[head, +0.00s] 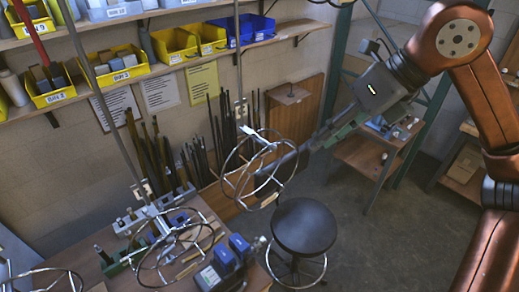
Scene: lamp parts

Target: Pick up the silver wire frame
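A round silver wire frame (226,168) is in the air at the middle of the head view, tilted, in front of the wall and above the stool. My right gripper (308,146) reaches in from the upper right, and its narrow fingers meet the right side of this frame's rim. They look shut on it, though the contact is small in the picture. A second wire frame (140,272) is on the workbench at the lower left. Part of a third wire frame (40,270) shows in the bottom left corner. My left gripper is not in view.
Shelves with yellow bins (175,45) and a blue bin (243,28) line the wall. Dark rods (200,160) lean there. Floor right of the stool is clear.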

